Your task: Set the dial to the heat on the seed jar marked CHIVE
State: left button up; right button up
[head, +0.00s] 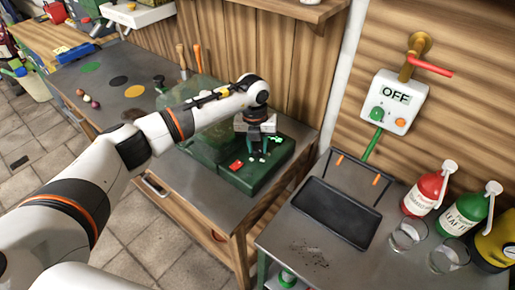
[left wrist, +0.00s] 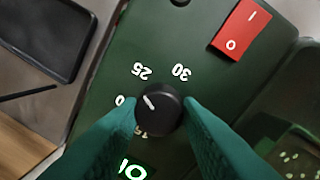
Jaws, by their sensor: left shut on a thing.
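The black dial (left wrist: 158,108) sits on the dark green control panel (left wrist: 100,110) in the left wrist view. Its white mark points to the upper left, between the printed 25 and a partly hidden number ending in 0. A 30 is also readable; another number is mostly covered. My left gripper (left wrist: 163,112) has its teal fingers shut on the dial, one on each side. In the head view my left gripper (head: 257,140) points down over the green unit (head: 255,180). A lit green display (left wrist: 137,171) is cut off. I see no readable CHIVE jar. My right gripper is not in view.
A red rocker switch (left wrist: 240,27) is beside the dial. A clear green cover (head: 205,125) stands on the unit's left. To the right are a black tray (head: 338,212), bottles (head: 425,192), glass beakers (head: 448,256) and a wall box reading OFF (head: 396,97).

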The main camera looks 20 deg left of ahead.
aim_at(255, 147)
pick_arm(q)
jog(key=shift+m, duration=0.4)
jog(key=shift+r+b, duration=0.1)
jog(key=shift+b, duration=0.2)
jog(key=o, duration=1)
jog(key=shift+c, duration=0.2)
jog(key=shift+w+r, duration=0.1)
jog(key=shift+r, duration=0.35)
notch_tip(255, 147, up, 11)
jog(key=b, duration=0.3)
jog(key=shift+a, duration=0.35)
